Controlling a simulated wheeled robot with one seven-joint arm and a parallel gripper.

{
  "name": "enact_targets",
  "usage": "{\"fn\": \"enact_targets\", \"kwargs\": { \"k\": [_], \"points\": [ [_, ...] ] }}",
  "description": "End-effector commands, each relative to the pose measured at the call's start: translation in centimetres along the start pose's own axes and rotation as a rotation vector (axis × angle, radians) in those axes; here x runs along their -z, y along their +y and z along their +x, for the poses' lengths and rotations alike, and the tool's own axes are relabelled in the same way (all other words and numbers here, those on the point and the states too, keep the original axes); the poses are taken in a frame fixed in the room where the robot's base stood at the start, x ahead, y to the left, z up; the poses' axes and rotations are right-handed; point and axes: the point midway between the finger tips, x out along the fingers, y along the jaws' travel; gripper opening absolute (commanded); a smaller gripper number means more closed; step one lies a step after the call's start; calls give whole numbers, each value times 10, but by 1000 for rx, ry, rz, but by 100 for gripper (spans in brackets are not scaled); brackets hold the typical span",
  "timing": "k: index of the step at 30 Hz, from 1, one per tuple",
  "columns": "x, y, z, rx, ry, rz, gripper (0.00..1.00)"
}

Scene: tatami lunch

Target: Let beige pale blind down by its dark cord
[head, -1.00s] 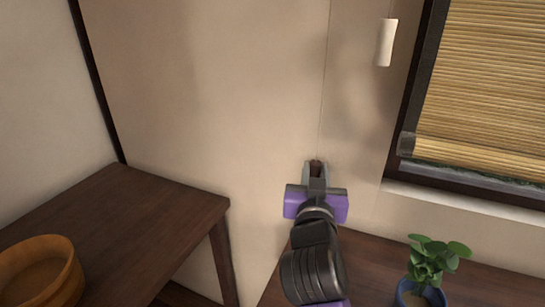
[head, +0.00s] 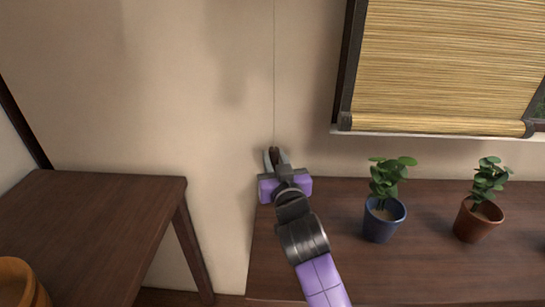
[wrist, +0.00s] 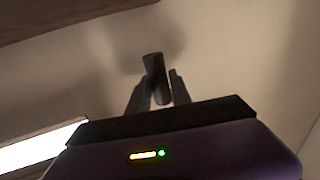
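The beige pale blind (head: 440,60) hangs in the window at the right of the head view. Its bottom bar (head: 435,124) is at the sill. A thin cord (head: 274,75) runs straight down the wall to a dark brown pull (head: 274,154). My gripper (head: 277,160) is shut around this pull, low by the wall and left of the window. In the wrist view the pull (wrist: 155,72) stands between the fingers of my gripper (wrist: 160,92), slightly tilted, its upper end free. The cord's top is out of view.
A dark low table (head: 340,272) lies below the window, with a blue-potted plant (head: 383,220) and a brown-potted plant (head: 478,220) right of my arm. Another dark table (head: 90,215) at left holds a wooden bowl (head: 22,283). Bare wall lies between.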

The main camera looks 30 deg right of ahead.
Motion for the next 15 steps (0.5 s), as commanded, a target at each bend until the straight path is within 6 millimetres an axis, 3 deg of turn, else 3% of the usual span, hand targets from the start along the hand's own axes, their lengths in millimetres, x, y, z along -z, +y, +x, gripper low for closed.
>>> {"fn": "enact_targets", "kwargs": {
  "k": [3,15],
  "points": [
    [-3,0,0,0,-4,-1,45],
    [-1,-1,-8,2,0,0,45]
  ]
}}
